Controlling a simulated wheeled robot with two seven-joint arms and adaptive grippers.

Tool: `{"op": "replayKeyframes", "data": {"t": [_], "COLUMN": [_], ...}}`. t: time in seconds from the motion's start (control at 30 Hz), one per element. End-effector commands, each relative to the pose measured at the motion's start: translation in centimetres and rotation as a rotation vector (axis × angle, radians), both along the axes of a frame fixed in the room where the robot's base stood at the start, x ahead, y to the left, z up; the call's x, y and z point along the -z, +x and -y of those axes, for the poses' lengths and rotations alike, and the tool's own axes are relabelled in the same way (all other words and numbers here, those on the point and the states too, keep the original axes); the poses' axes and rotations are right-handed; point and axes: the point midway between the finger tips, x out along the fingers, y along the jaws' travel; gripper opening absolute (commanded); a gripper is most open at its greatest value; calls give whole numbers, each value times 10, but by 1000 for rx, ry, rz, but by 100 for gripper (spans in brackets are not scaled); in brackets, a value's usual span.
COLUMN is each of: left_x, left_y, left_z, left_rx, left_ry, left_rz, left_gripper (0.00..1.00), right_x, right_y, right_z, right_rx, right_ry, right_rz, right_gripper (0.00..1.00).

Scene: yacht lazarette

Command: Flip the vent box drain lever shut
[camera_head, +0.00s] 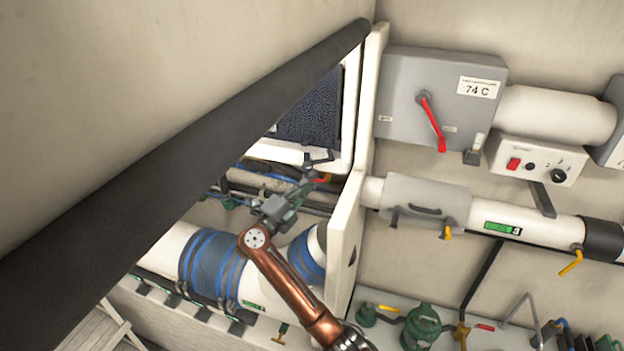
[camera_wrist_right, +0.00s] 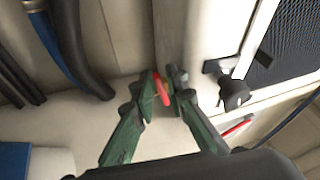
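My right gripper (camera_head: 312,180) reaches through the gap beside the white partition, below a dark grille panel (camera_head: 310,112) in a white frame that looks like the vent box. In the right wrist view my green fingers (camera_wrist_right: 167,80) are drawn close together, with a small red lever (camera_wrist_right: 161,90) between their tips. The lever seems to touch the left finger; contact on the right finger is hard to make out. In the head view a bit of red (camera_head: 322,180) shows at the fingertips, and the rest is hidden. My left gripper is not in view.
The white partition (camera_head: 345,245) stands right of my arm. Blue-banded white ducting (camera_head: 215,262) lies below it. A dark diagonal beam (camera_head: 190,150) crosses the head view. In the wrist view a black latch (camera_wrist_right: 235,92) and another red handle (camera_wrist_right: 236,130) are near the right finger.

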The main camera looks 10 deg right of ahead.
Motion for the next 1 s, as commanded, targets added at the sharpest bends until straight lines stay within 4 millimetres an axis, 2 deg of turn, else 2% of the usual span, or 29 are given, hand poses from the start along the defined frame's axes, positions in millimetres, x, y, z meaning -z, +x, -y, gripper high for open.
{"op": "replayKeyframes", "data": {"t": [0.27,0.47,0.77,1.0], "left_x": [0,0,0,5], "left_y": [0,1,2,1], "left_z": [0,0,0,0], "left_rx": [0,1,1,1], "left_ry": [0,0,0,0], "left_rz": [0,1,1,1], "left_gripper": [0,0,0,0], "right_x": [0,0,0,-2], "right_y": [1,1,1,2], "right_z": [1,1,1,0], "right_rx": [0,-1,-1,-2], "right_ry": [0,0,0,85], "right_rz": [0,0,0,54], "right_gripper": [13,0,0,0]}}
